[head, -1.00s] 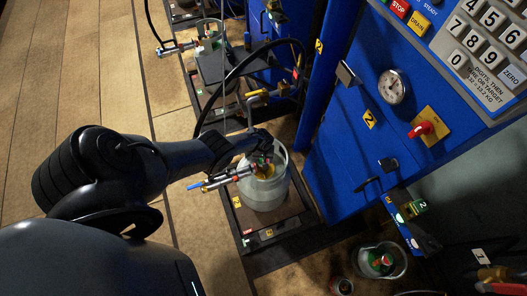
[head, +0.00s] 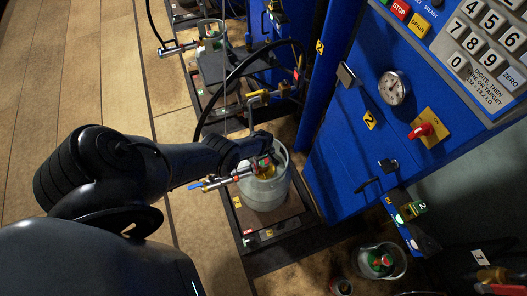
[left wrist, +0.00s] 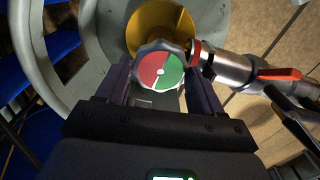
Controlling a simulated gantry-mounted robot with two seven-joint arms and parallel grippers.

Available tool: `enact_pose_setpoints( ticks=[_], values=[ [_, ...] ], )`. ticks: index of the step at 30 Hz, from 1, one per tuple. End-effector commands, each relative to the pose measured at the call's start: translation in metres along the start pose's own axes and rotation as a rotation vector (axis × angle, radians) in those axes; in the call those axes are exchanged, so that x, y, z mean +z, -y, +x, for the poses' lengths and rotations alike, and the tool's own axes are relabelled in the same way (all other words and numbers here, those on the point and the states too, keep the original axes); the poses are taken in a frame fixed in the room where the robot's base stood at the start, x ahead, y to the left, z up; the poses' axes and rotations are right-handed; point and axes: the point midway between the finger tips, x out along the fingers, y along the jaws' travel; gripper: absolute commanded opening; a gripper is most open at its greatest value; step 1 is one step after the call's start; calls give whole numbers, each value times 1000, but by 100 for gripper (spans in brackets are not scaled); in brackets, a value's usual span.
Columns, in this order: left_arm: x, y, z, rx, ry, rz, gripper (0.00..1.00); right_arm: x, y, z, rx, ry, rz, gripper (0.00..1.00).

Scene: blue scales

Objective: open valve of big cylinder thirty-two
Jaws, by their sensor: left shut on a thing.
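A grey gas cylinder (head: 268,192) stands upright on a low scale platform (head: 300,208); its number cannot be read. Its valve wheel, with a red and green face (left wrist: 150,72), shows between my gripper's fingers in the left wrist view. My left gripper (left wrist: 160,82) is shut on this wheel, with one finger on each side. In the head view my left gripper (head: 262,158) reaches into the cylinder's collar and partly hides the valve. A metal coupling (left wrist: 225,66) joins the valve's side. My right gripper is not in view.
A filling coupling with a blue lever (head: 196,186) sticks out left of the cylinder. A black hose (head: 232,75) arches behind it. The blue cabinet (head: 345,165) with a gauge (head: 393,88) and red knob (head: 421,130) stands right.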

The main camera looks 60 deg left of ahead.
Motion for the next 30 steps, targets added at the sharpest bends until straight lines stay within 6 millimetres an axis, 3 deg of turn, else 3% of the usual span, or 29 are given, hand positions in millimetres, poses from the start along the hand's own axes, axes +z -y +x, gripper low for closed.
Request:
enact_pose_setpoints(
  ticks=[10, 11, 15, 25, 30],
  values=[
    [-1, 0, 0, 1, -2, -2, 36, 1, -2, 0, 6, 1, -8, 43],
    [-1, 0, 0, 1, -2, -2, 70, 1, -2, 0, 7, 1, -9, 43],
    [-1, 0, 0, 1, -2, -2, 91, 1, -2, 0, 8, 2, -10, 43],
    [0, 0, -2, 1, -1, -1, 92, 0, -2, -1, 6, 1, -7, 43],
    [0, 0, -13, 0, -1, -1, 92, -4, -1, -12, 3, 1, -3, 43]
  ],
)
